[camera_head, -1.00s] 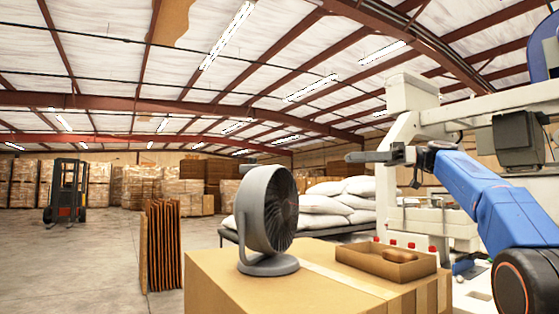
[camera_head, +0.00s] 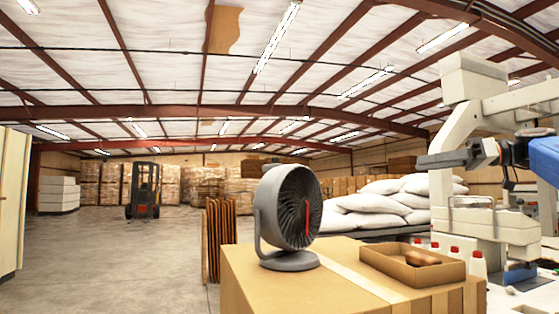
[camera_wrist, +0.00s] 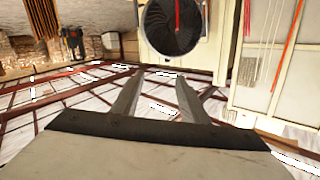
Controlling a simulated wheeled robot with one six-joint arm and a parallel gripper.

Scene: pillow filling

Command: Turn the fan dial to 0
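The grey fan (camera_head: 287,208) stands upright on a cardboard box (camera_head: 245,290), its grille turned partly toward the right. A red strip (camera_head: 307,217) shows on its front. I cannot make out the dial or its setting. The fan also shows at the top of the wrist view (camera_wrist: 188,38), cut off by the edge, with the red strip at its centre. My gripper (camera_head: 422,162) is in the air to the right of the fan and higher, apart from it. In the wrist view its two fingers (camera_wrist: 157,85) are spread with nothing between them.
An open carton (camera_head: 385,269) with brown items sits on the box, right of the fan. Red-capped bottles (camera_head: 455,256) and a white machine (camera_head: 470,120) stand at the right. White sacks (camera_head: 385,205) lie behind. A forklift (camera_head: 143,190) is far back; floor is clear at left.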

